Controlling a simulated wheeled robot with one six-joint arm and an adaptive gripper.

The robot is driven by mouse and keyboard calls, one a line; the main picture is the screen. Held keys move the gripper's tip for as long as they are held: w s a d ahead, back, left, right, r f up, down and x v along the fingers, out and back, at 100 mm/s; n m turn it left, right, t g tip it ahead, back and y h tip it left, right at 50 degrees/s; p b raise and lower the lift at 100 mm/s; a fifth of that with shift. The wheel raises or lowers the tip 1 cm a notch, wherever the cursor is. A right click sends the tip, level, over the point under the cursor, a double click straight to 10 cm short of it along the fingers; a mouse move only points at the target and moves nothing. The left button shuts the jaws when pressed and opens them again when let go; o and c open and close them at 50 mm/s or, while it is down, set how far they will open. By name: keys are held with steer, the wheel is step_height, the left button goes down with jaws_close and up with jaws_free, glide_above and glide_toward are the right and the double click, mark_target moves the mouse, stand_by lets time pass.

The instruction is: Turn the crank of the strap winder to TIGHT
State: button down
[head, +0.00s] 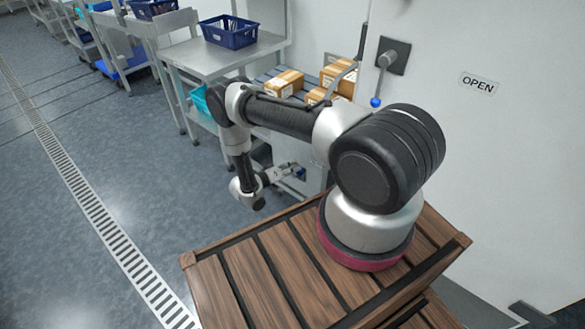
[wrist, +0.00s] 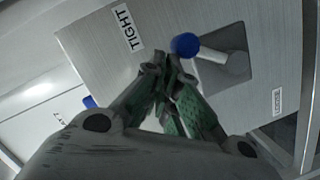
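The strap winder's crank shows in the wrist view as a pale grey arm with a blue knob (wrist: 185,45), on a dark square plate (wrist: 236,76). The arm points from its hub toward the TIGHT label (wrist: 128,27). Another label (wrist: 278,102), too small to read surely, lies on the opposite side. My gripper (wrist: 163,68) is shut with nothing between its fingertips, which are just below and left of the knob; contact cannot be told. In the head view my gripper (head: 284,171) is low beside a small blue spot, and the crank is mostly hidden.
A second blue knob (wrist: 88,102) and part of another label are at the left in the wrist view. In the head view, a lever (head: 384,64) with a blue knob is on the wall near an OPEN sign (head: 479,84). Cartons (head: 285,83) and a blue crate (head: 229,32) stand behind my arm.

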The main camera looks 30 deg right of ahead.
steer(key=shift+s+d+f, duration=0.15)
steer(key=shift+s, duration=0.25)
steer(key=shift+s+d+f, duration=0.15)
steer(key=shift+s, duration=0.2)
steer(key=shift+w+r, duration=0.1)
